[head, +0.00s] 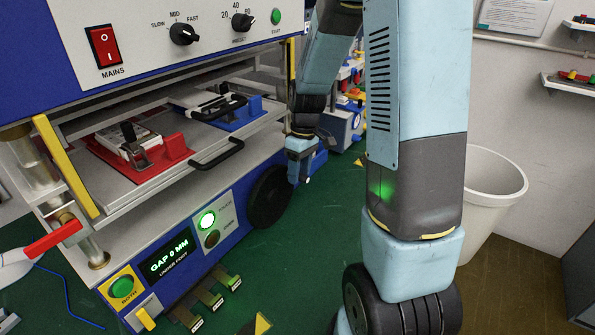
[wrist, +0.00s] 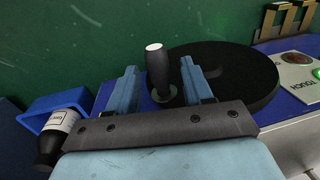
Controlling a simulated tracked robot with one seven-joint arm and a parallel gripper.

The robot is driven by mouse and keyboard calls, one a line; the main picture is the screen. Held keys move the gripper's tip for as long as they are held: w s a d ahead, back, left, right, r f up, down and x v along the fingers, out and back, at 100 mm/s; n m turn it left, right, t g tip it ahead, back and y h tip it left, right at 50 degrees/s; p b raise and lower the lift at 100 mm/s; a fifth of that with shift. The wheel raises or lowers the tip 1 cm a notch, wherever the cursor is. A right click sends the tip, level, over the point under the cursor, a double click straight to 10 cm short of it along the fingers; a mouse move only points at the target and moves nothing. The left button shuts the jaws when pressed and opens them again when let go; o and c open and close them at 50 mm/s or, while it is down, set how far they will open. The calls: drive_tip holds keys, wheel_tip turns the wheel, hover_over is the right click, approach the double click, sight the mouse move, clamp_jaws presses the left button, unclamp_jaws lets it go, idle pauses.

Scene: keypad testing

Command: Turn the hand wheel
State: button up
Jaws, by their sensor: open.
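The hand wheel (head: 270,197) is a dark disc on the right side of the machine's lower blue housing. In the wrist view the wheel (wrist: 240,78) lies to the right of my gripper, and its upright black handle (wrist: 157,78) with a pale top stands between my two light blue fingers. My gripper (wrist: 159,76) is open, with a finger on each side of the handle and gaps showing. In the head view my gripper (head: 301,172) is at the wheel's upper right edge; the handle cannot be made out there.
The machine's display (head: 167,258) reads "GAP 0 MM", and a green lamp (head: 207,221) marked TOUCH is lit. Red and blue fixtures sit on its tray (head: 217,137). A white bin (head: 493,190) stands at the right. A blue holder (wrist: 50,108) and dark bottle (wrist: 52,146) are left of my gripper.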

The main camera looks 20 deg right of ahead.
drive_tip(key=shift+c, duration=0.3)
clamp_jaws()
idle(0.3)
